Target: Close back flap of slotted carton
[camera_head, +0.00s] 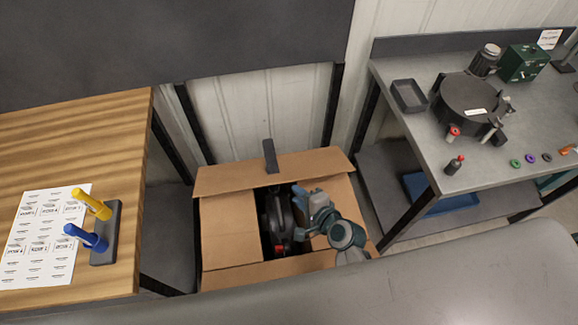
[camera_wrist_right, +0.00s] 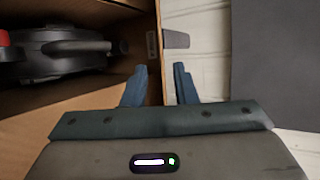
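The open brown carton stands on the floor between the two tables. Its back flap (camera_head: 226,178) stands up or leans back along the far edge, with a dark grey tab (camera_head: 270,156) at its middle. The left flap (camera_head: 230,228) and right flap (camera_head: 338,198) lie folded inward. A black seed meter (camera_head: 276,218) with a red knob shows through the gap; it also shows in the right wrist view (camera_wrist_right: 55,55). My right gripper (camera_head: 299,193) is over the carton. In the wrist view its blue fingers (camera_wrist_right: 160,80) are apart, with a cardboard panel edge between them. My left gripper is not in view.
A wooden table (camera_head: 75,135) at left holds a label sheet (camera_head: 45,235) and a holder with yellow and blue markers (camera_head: 105,235). A grey bench (camera_head: 440,160) at right carries a round black device (camera_head: 468,95), a tray (camera_head: 408,95) and small parts.

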